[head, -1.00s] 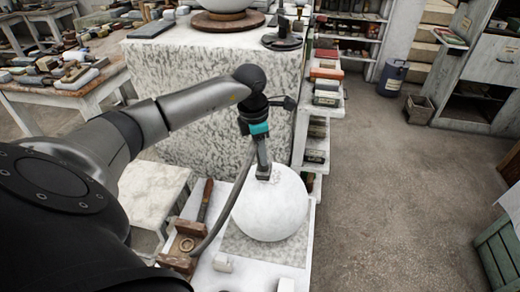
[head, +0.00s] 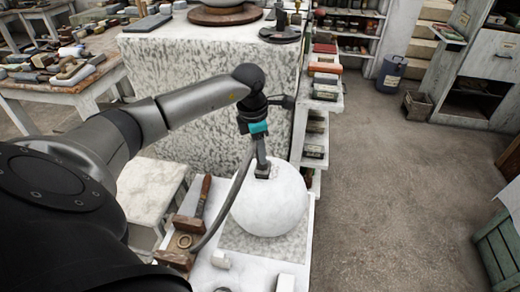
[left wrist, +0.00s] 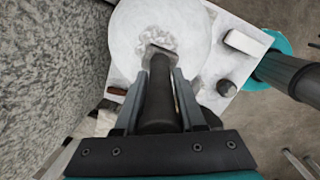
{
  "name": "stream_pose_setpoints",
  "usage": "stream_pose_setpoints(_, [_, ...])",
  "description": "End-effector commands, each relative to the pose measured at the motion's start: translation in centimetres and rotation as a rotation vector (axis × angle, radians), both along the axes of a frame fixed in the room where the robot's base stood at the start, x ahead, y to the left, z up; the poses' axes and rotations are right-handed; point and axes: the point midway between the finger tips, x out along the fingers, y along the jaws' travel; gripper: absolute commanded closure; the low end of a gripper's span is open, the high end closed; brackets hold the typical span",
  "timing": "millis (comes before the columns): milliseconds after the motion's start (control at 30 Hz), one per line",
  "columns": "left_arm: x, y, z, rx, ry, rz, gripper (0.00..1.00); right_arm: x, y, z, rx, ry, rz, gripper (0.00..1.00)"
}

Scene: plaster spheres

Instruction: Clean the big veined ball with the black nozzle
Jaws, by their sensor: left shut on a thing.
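The big ball (head: 270,208) is white and rests on a pale slab (head: 268,246) in the head view. In the left wrist view the ball (left wrist: 185,30) shows a grey veined patch on its near upper surface, around the nozzle's tip. My left gripper (left wrist: 160,95) is shut on the black nozzle (left wrist: 159,100). The nozzle's wide end is at the top of the ball, over the patch; I cannot tell if it touches. A grey hose (head: 228,203) runs from the nozzle down to the left. My right gripper does not show clearly.
White blocks (head: 220,260) sit in front. A tall mottled plinth (head: 190,95) stands behind. Shelves (head: 318,120) stand to its right, with open floor beyond.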

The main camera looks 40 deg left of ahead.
Motion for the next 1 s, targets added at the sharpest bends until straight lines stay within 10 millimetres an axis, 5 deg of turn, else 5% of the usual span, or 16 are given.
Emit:
stream_pose_setpoints(467, [-1.3,-0.8,0.0,0.0,0.0,-0.001,1.0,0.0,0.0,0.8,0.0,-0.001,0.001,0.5])
stream_pose_setpoints(1000, [0.1,0.0,0.1,0.0,-0.002,0.0,1.0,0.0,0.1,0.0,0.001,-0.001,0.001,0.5])
